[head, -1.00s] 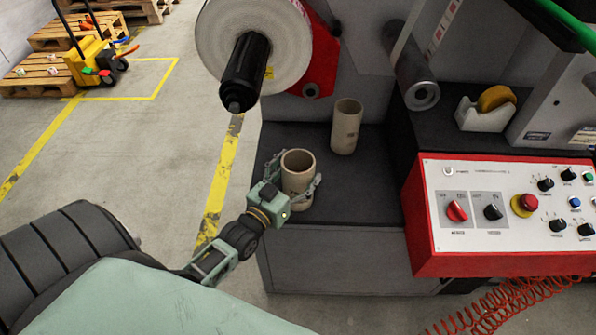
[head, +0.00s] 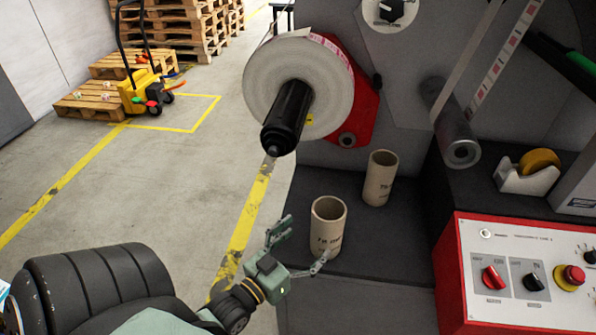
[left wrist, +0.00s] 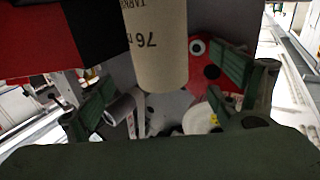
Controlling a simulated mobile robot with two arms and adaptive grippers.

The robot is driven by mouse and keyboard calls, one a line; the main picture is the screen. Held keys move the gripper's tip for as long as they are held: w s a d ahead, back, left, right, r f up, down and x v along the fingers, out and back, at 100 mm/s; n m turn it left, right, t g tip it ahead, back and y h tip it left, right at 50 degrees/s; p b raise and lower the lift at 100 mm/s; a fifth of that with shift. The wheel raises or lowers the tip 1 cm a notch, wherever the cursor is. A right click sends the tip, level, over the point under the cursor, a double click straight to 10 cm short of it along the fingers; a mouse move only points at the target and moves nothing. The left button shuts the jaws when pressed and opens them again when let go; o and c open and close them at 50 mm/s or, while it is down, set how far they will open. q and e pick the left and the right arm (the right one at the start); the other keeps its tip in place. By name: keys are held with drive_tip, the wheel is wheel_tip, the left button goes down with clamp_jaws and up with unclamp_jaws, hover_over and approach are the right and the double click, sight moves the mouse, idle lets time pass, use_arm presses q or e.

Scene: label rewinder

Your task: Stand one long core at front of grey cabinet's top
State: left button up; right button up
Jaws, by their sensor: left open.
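Two tan cardboard cores stand upright on the dark top of the grey cabinet (head: 390,250). The front core (head: 327,228) stands near the cabinet's front left, with print on its side. The rear core (head: 380,178) stands behind it to the right. My left gripper (head: 302,246) is open at the front core's left side, its fingers spread and the core apart from the palm. In the left wrist view, a core (left wrist: 156,45) with upside-down print shows between the spread fingers. My right gripper is not in view.
A white label roll on a black spindle (head: 287,118) overhangs the cabinet's left rear. A red-edged control panel (head: 520,275) and a tape dispenser (head: 527,172) are to the right. Open floor with a yellow line (head: 245,220) lies left.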

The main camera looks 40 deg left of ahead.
use_arm(q)
drive_tip(key=shift+s, duration=1.4)
drive_tip(key=s+d+f+m+g+h, duration=0.1)
drive_tip(key=d+f+g, duration=0.55)
drive_tip(key=d, duration=0.25)
drive_tip(key=s+d+m+g, duration=0.1)
drive_tip(key=s+d+g, duration=0.1)
drive_tip(key=s+g, duration=0.8)
drive_tip(key=s+f, duration=0.2)
drive_tip(key=f, duration=1.2)
drive_tip(key=s+f, duration=0.2)
drive_tip(key=f, duration=1.1)
drive_tip(key=s+a+f+y, duration=0.1)
drive_tip(key=s+a+f, duration=0.1)
drive_tip(key=s+f, duration=1.2)
drive_tip(key=shift+s+a+f, duration=0.35)
drive_tip(key=shift+s+f, duration=0.05)
drive_tip(key=shift+s, duration=0.85)
